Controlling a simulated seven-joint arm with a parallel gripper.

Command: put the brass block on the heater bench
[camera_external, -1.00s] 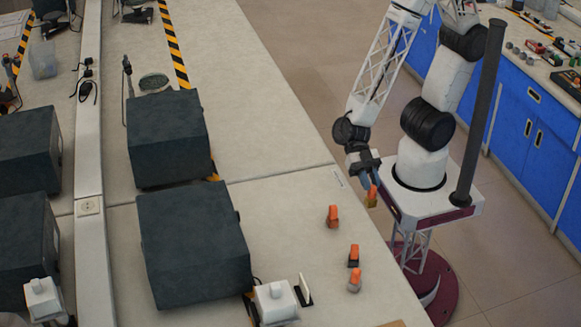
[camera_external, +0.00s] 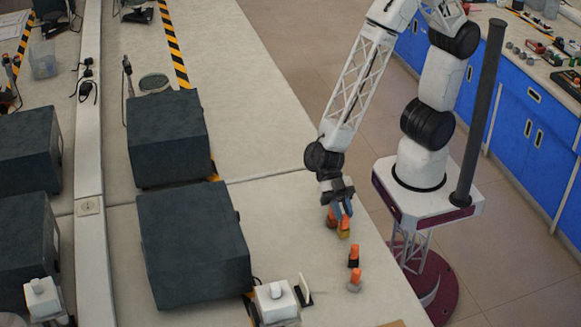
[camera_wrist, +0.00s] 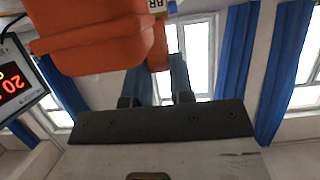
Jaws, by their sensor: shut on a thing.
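My gripper (camera_external: 342,217) is shut on the brass block (camera_external: 343,233), a yellow block with an orange top, and points downward over the near table. Another orange-topped block (camera_external: 331,221) stands close on its left, partly hidden by my gripper. In the wrist view, my gripper's fingers (camera_wrist: 160,80) flank a small orange part.
Two more orange-topped blocks, one dark (camera_external: 354,257) and one greyish (camera_external: 355,281), stand to the lower right of my gripper. A big dark box (camera_external: 193,245) is to the left. In the wrist view, a display with red digits (camera_wrist: 14,82) shows at the left edge.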

